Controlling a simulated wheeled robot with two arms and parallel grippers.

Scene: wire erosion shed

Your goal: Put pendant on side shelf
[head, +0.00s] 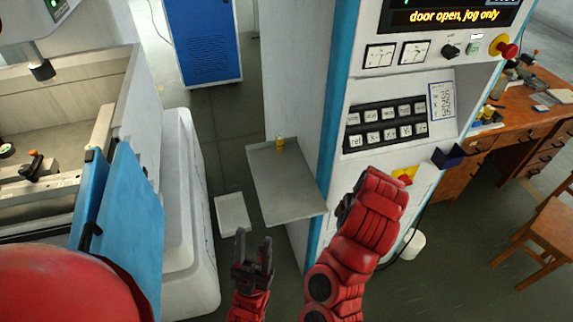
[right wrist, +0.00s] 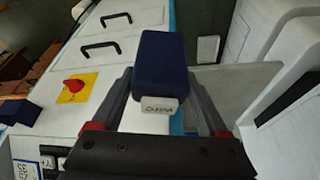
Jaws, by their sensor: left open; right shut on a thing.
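The pendant (right wrist: 162,62) is a dark blue block with a white lettered label on its near end. It sits between the fingers of my right gripper (right wrist: 160,82), which is shut on it. In the head view my red right forearm hides both gripper and pendant. The side shelf (head: 283,192) is a flat grey plate on the side of the machine cabinet, left of my right arm. Its grey plate also shows behind the right finger in the right wrist view (right wrist: 243,88). My left gripper (head: 254,256) is open and empty, below and left of the shelf's near edge.
A small yellow item (head: 280,143) stands at the shelf's far edge; the rest of its top is clear. The control cabinet (head: 355,130) rises right of the shelf. A dark blue holder (head: 449,158) juts from its front. A white machine tank (head: 187,215) stands at left.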

